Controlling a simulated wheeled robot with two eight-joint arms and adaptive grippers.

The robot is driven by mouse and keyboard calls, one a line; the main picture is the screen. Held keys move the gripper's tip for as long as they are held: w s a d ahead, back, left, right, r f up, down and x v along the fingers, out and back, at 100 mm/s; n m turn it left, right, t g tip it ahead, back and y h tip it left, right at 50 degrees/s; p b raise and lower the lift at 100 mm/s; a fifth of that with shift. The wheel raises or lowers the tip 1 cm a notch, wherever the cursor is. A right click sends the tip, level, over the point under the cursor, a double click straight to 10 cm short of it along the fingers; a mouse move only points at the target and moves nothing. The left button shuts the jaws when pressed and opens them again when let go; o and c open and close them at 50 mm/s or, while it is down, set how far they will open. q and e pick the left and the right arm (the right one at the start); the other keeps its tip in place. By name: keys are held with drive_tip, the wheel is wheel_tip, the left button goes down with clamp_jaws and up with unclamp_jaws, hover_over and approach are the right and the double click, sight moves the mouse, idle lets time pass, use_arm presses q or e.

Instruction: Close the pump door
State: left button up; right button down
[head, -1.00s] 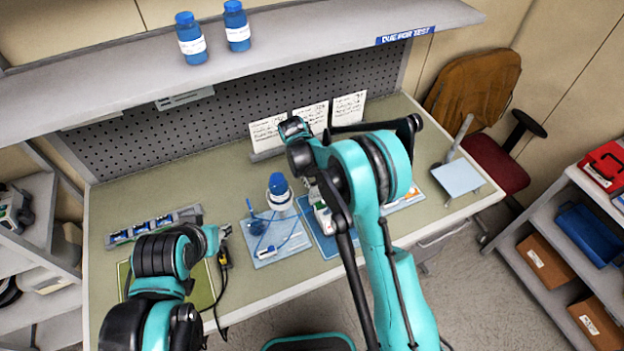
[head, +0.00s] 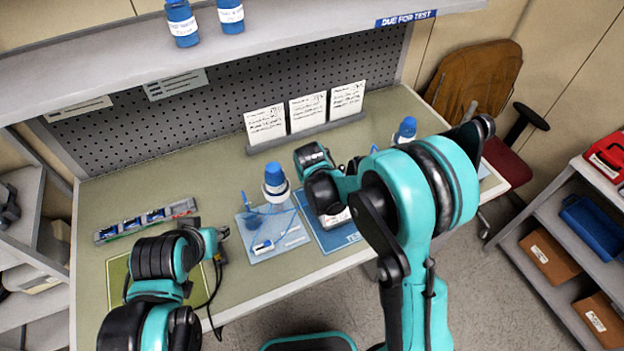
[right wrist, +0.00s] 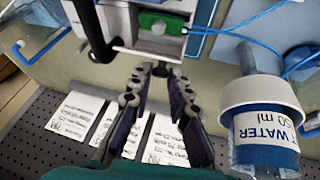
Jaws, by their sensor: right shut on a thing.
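A blue-labelled water bottle (right wrist: 265,130) stands close beside my right gripper; it also shows in the head view (head: 275,185). Blue tubing (right wrist: 245,35) runs past the pump. Cards (head: 308,113) stand behind. Another bottle (head: 405,132) stands at right.

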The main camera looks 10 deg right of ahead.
drive_tip(key=shift+s+d+f+t+b, duration=0.15)
drive_tip(key=shift+s+t+b, duration=0.25)
drive_tip(key=shift+b, duration=0.25)
drive_tip(key=shift+s+d+f+t+b, duration=0.15)
drive_tip(key=shift+s+t+b, duration=0.15)
drive_tip(key=shift+t+b, duration=0.25)
drive_tip(key=c, duration=1.4)
unclamp_jaws()
drive_tip(key=shift+r, duration=0.1)
drive_tip(key=v, duration=1.2)
drive_tip(key=shift+d, duration=0.2)
